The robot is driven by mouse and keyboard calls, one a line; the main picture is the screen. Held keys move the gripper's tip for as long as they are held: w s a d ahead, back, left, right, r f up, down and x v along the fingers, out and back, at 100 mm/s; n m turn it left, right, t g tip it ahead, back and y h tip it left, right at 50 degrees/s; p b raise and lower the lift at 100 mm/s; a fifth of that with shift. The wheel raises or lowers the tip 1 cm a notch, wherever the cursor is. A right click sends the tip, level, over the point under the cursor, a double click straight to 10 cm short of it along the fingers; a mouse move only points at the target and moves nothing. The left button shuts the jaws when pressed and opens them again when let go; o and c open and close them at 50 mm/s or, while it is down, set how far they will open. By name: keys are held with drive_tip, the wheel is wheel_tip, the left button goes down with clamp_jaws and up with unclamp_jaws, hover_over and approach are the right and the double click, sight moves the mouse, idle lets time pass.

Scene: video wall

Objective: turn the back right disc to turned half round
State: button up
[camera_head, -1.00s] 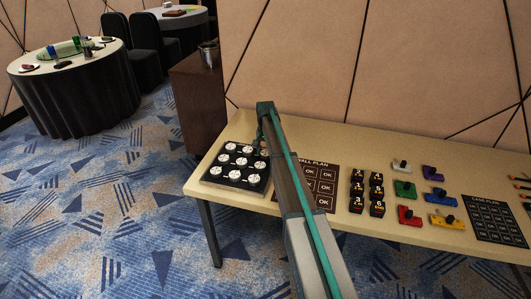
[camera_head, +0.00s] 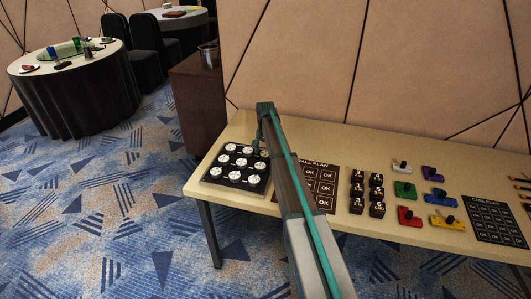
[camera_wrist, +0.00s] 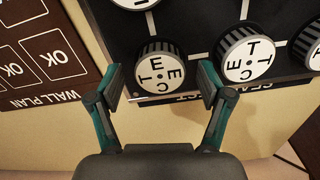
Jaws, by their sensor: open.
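The black board (camera_head: 212,181) with several white-faced round discs lies at the left end of the table. The back right disc (camera_head: 263,153) is partly hidden by my arm in the head view. In the wrist view this disc (camera_wrist: 160,70) has a white face with letters and a dark ribbed rim. My gripper (camera_wrist: 161,82) is open, with one finger on each side of this disc. I cannot tell whether the fingers touch its rim. In the head view my gripper (camera_head: 260,143) hangs over the back right part of the board, mostly hidden behind the arm.
A neighbouring disc (camera_wrist: 247,58) stands close to one finger in the wrist view. The wall plan card (camera_head: 322,183) lies right of the board. Dark numbered blocks (camera_head: 376,192), coloured knobbed pieces (camera_head: 404,189) and another card (camera_head: 492,220) lie further right. The wall rises behind.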

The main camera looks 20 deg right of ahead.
sight(265, 153)
wheel_tip(265, 153, up, 12)
idle(0.6)
